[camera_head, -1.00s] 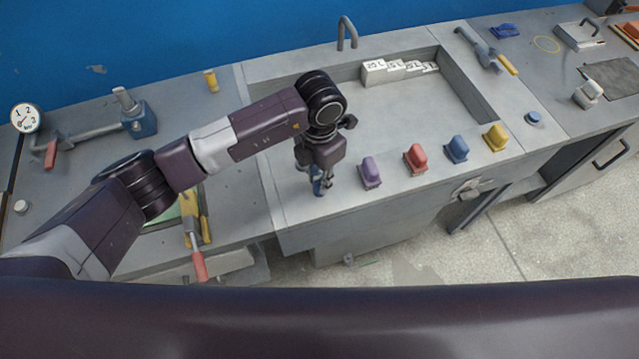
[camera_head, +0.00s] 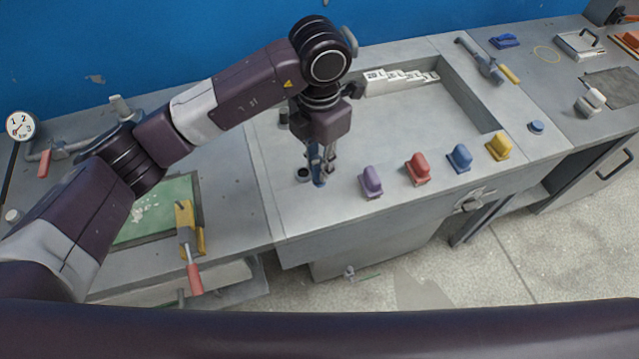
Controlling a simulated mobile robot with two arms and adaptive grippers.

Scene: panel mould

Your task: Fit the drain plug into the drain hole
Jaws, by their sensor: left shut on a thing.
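My left gripper (camera_head: 320,178) points down over the front left of the grey worktop beside the basin. It is shut on the drain plug, which is small and mostly hidden by the fingers; blue shows at the fingertips. A dark round opening (camera_head: 303,174), which looks like the drain hole, lies in the worktop just left of the fingertips. The gripper is beside this opening, not over its centre in this view. I cannot tell the exact height of the plug above the worktop. My right gripper is not in view.
Purple (camera_head: 371,183), red (camera_head: 417,168), blue (camera_head: 459,158) and yellow (camera_head: 498,147) blocks stand in a row to the right. A dark cylinder (camera_head: 284,117) stands behind my wrist. The basin (camera_head: 430,112) holds white labelled blocks. A yellow-and-red tool (camera_head: 189,240) lies left.

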